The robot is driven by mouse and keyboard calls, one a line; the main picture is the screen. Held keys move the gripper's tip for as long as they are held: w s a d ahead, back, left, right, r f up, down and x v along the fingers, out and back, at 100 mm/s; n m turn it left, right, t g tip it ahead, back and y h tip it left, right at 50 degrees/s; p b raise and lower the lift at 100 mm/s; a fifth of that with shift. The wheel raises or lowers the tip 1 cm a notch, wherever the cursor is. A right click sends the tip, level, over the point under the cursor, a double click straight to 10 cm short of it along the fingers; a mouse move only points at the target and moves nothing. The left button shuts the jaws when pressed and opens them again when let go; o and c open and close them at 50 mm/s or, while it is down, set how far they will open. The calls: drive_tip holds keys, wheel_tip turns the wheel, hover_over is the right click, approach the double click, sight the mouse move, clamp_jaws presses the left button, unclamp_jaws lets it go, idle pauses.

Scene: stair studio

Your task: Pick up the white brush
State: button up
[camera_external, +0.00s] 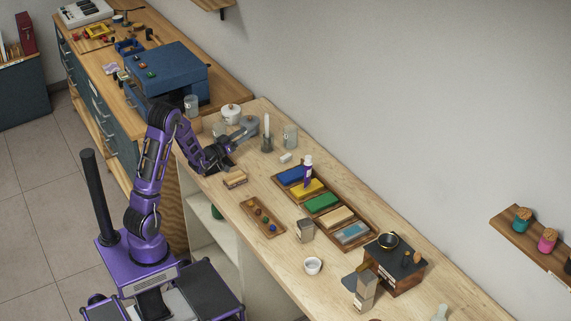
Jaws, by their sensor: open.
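A slim, upright white object (266,130) with a dark base stands near the back of the wooden counter; it looks like the white brush, but it is too small to be sure. My gripper (222,163) is the dark end of my purple arm, low over the counter's left part.
A wood-coloured block (235,179) lies close in front of my gripper. A white lidded pot (231,112) and a glass jar (290,136) stand near the white object.

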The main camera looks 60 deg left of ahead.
sight(267, 132)
drive_tip(key=s+a+f+m+g, duration=0.1)
drive_tip(key=s+a+f+m, duration=0.1)
drive_tip(key=a+f+m, duration=0.15)
drive_tip(key=w+a, duration=0.1)
drive_tip(key=w, duration=0.4)
drive_tip(key=w+a+p, duration=0.1)
drive_tip(key=w, duration=0.4)
drive_tip(key=w+a+p, duration=0.1)
drive_tip(key=w, duration=0.5)
drive_tip(key=shift+a+f, duration=0.2)
drive_tip(key=shift+f, duration=0.2)
clamp_jaws()
idle(0.7)
